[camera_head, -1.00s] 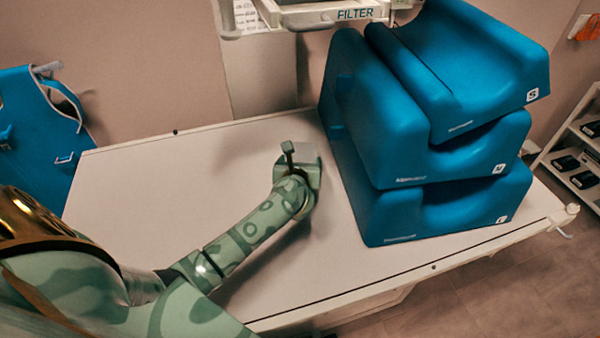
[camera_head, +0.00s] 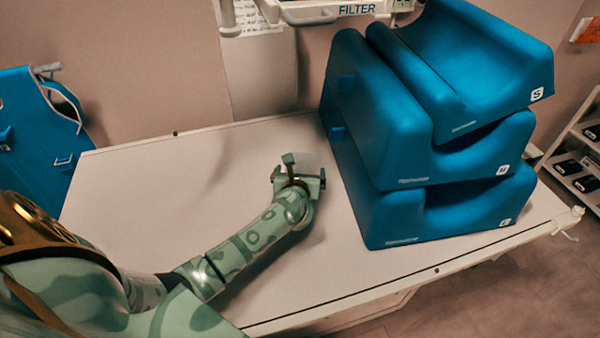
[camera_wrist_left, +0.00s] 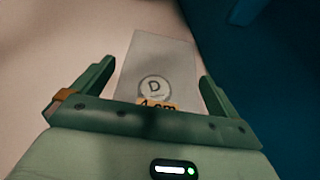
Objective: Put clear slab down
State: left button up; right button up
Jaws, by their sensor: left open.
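The clear slab (camera_wrist_left: 158,55) is a pale, see-through plate marked "D" and "4 cm". In the left wrist view it lies on the white table top, between the two fingers of my left gripper (camera_wrist_left: 158,72). The fingers are open, with a gap on each side of the slab. In the head view the left gripper (camera_head: 300,167) is low over the table, just left of the blue cushion stack, and the slab (camera_head: 305,160) shows only faintly there. The gripper body covers the slab's near end. My right gripper is not in view.
The white table (camera_head: 150,200) is bare to the left of my left arm. Three stacked blue cushions (camera_head: 400,150) stand close on the right. A frame marked FILTER (camera_head: 340,10) hangs above the back edge. A shelf (camera_head: 575,165) stands at far right.

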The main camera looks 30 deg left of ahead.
pick_arm(q)
jog(key=shift+r, duration=0.25)
jog(key=shift+s+d+r+p, duration=0.1)
jog(key=shift+s+d+p, duration=0.1)
jog(key=shift+s+p, duration=0.1)
jog(key=p+v, duration=0.2)
jog(key=v, duration=0.9)
jog(key=shift+s+d, duration=0.1)
dwell(0.7)
